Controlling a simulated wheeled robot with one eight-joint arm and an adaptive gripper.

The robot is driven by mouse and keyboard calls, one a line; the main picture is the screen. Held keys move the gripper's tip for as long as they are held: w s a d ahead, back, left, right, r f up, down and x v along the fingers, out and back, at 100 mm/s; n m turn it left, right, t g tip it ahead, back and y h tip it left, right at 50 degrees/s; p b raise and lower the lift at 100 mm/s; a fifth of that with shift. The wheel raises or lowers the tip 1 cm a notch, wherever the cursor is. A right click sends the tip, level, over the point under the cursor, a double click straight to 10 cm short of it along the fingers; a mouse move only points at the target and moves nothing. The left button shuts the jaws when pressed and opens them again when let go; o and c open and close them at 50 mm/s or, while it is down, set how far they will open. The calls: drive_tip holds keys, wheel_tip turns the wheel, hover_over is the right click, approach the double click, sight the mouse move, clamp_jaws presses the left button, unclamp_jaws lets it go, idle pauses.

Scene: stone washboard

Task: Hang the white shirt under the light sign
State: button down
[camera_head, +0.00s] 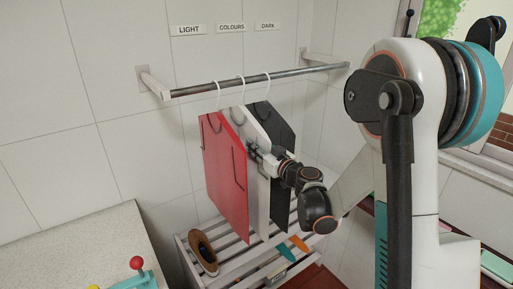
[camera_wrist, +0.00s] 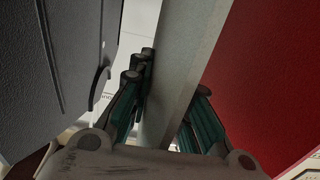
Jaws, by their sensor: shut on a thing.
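The white shirt (camera_head: 262,205), a flat panel with a hook on top, hangs between a red shirt (camera_head: 225,180) on the left and a dark shirt (camera_head: 283,135) on the right. Its hook appears to be at the rail (camera_head: 225,83); whether it bears on the rail is unclear. My gripper (camera_head: 254,150) is shut on the white shirt's near edge. In the wrist view the white shirt (camera_wrist: 172,60) stands between the fingers of my gripper (camera_wrist: 170,84). The light sign (camera_head: 189,29) is on the wall, left of the colours sign (camera_head: 231,27) and dark sign (camera_head: 267,26).
The red shirt's hook is the leftmost on the rail; bare rail lies left of it and right of the dark shirt. A slatted rack (camera_head: 185,250) stands below with a brown round item (camera_head: 203,252) and orange-handled items (camera_head: 298,243). A counter (camera_head: 75,250) is at left.

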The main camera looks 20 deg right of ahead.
drive_tip(key=c, duration=1.4)
unclamp_jaws()
drive_tip(key=shift+s, duration=0.15)
